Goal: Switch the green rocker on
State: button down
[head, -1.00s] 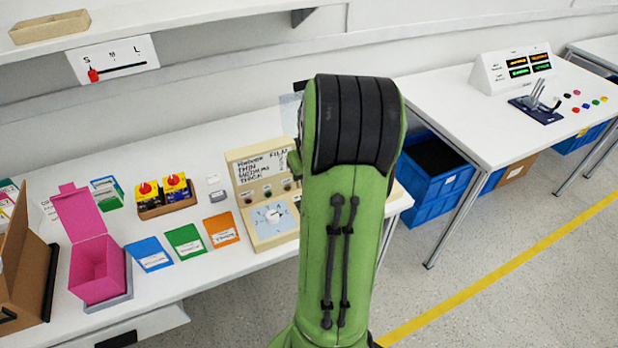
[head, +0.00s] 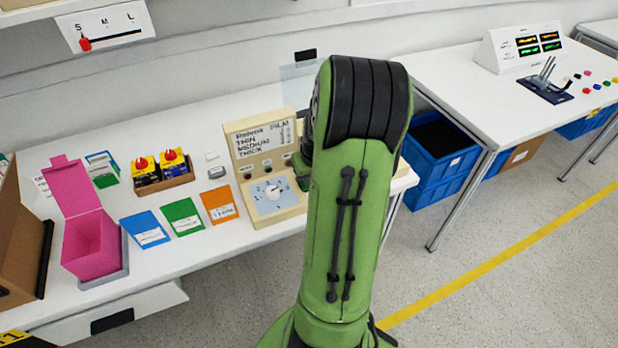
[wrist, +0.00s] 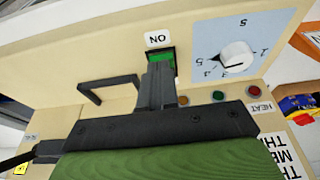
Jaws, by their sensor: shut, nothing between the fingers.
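The green rocker (wrist: 169,67) sits on the cream face of the control box, under an "ON" label (wrist: 158,39) that appears upside down in the wrist view. My gripper (wrist: 158,68) is shut and empty. Its fingertips are right at the rocker and cover part of it; I cannot tell whether they touch or press it. Which way the rocker is tipped is not clear. In the head view the cream control box (head: 242,143) stands on the table, and my green arm hides its right side and the rocker.
A white dial knob (wrist: 237,55) on a blue plate is beside the rocker. A black bracket-shaped handle (wrist: 109,84) stands out on the other side. Coloured buttons (wrist: 219,96) lie near the gripper. Coloured cards (head: 183,216) and a pink box (head: 90,245) are left on the table.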

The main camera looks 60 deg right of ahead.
jog(key=shift+s+a+f+b, duration=0.15)
jog(key=shift+s+f+b, duration=0.05)
jog(key=shift+f+b, duration=0.55)
jog(key=shift+a+r+p, duration=0.1)
jog(key=shift+r+p, duration=0.35)
jog(key=shift+w+d+r+p, duration=0.3)
jog(key=shift+w+d+p, duration=0.2)
jog(key=shift+w, duration=0.25)
